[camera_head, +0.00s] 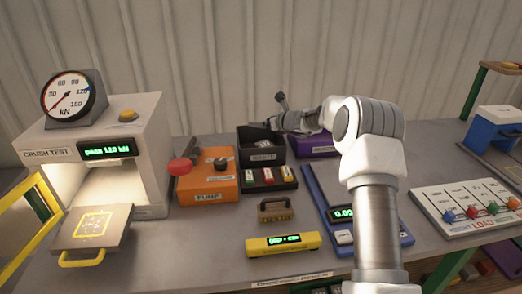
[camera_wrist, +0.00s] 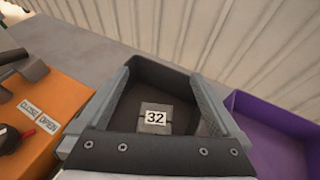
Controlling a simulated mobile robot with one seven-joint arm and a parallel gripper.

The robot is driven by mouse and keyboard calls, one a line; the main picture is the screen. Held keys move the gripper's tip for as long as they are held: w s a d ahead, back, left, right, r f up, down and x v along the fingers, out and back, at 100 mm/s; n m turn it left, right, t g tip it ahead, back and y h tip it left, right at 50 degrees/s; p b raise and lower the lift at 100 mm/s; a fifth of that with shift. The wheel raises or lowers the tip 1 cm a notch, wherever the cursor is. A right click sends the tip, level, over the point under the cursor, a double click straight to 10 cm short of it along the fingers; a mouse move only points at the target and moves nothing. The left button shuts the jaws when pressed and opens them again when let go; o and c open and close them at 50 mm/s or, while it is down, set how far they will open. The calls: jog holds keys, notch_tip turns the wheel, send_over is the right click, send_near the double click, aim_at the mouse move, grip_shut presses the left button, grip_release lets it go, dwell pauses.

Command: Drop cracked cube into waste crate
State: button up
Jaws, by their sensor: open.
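The dark waste crate (camera_head: 262,157) stands at the back of the bench, with a label on its front. In the wrist view the crate (camera_wrist: 160,75) lies under my gripper. A grey cube (camera_wrist: 155,118) with a white "32" label shows inside it, apparently on its floor. My gripper (camera_head: 268,124) is over the crate. Its fingers (camera_wrist: 157,100) are open, one on each side of the cube in the picture, with gaps between.
An orange pump box (camera_head: 208,180) with a red knob stands left of the crate. A purple bin (camera_head: 314,147) adjoins it on the right. The crush-test press (camera_head: 105,160) stands at left with its yellow door (camera_head: 25,222) open. A blue scale (camera_head: 350,215) lies in front.

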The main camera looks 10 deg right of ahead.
jog(key=b+v, duration=0.1)
jog(key=v, duration=1.6)
jog(key=shift+s, duration=0.2)
jog(key=shift+r, duration=0.1)
jog(key=s+a+r+n+g+p, duration=0.1)
jog(key=s+a+r+n+g, duration=0.25)
jog(key=s+a+n, duration=0.4)
jog(key=s+a+r+n+g+p, duration=0.2)
jog(key=s+a+r+n, duration=0.25)
jog(key=s+n, duration=0.55)
jog(key=s+d+n+h+p, duration=0.1)
jog(key=s+d+n+h, duration=0.1)
jog(key=s+n, duration=0.5)
jog(key=s+d+n+g+h+p, duration=0.1)
jog(key=s+n, duration=0.5)
jog(key=s, duration=1.1)
jog(key=d+h+p, duration=0.1)
jog(key=d+h, duration=0.1)
jog(key=shift+d+r+n+h, duration=0.2)
jog(key=shift+d+n+h, duration=0.05)
jog(key=shift+n+h, duration=0.1)
jog(key=shift+a, duration=0.1)
